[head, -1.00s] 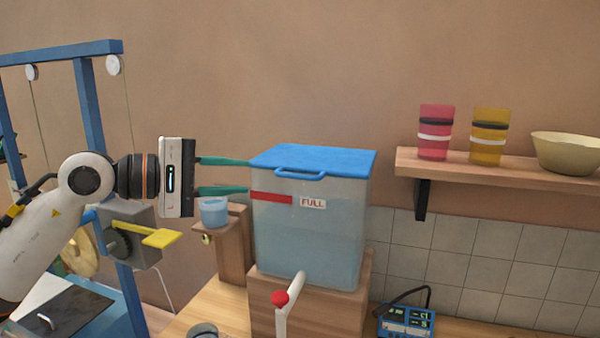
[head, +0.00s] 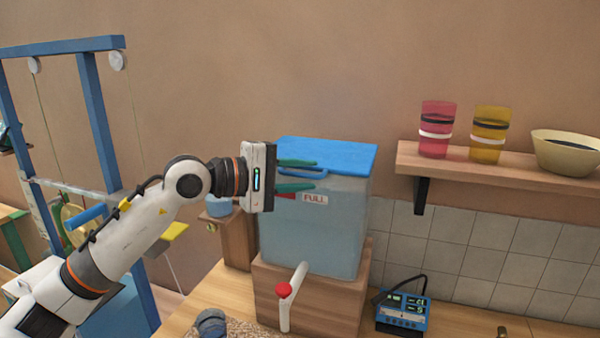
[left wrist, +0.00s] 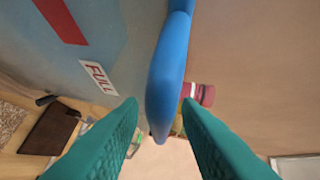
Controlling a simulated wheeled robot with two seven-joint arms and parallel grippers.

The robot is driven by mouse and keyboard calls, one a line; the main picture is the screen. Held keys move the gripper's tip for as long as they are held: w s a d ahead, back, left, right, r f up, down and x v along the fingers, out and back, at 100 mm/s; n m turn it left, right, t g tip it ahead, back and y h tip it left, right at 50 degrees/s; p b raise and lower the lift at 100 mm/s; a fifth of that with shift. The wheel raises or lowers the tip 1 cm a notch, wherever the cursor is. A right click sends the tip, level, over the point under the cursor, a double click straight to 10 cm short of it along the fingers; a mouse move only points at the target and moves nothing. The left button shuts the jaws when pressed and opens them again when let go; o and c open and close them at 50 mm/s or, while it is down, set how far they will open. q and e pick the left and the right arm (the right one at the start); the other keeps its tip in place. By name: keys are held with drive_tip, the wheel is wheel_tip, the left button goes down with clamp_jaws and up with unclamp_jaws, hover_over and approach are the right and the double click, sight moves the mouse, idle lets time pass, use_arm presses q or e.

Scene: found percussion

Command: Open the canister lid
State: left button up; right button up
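The canister (head: 325,235) is a translucent box marked FULL, standing upright on a wooden block. Its blue lid (head: 335,152) lies flat and closed on top. A blue handle (head: 318,175) sticks out from the lid's front edge, partly hidden by my gripper. My left gripper (head: 303,174) is at the lid's front left, with one teal finger above the handle's level and one below. In the left wrist view the blue handle (left wrist: 168,75) runs between the two open fingers, with gaps visible on both sides. My right gripper is in neither view.
A white spout with a red knob (head: 284,290) sits below the canister's front. A shelf (head: 480,168) at right holds two cups and a bowl. A blue device (head: 403,312) is on the counter. A blue frame (head: 98,120) stands left of my arm.

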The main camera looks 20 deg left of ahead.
use_arm(q)
drive_tip(key=shift+c, duration=0.5)
clamp_jaws()
drive_tip(key=shift+r, duration=0.1)
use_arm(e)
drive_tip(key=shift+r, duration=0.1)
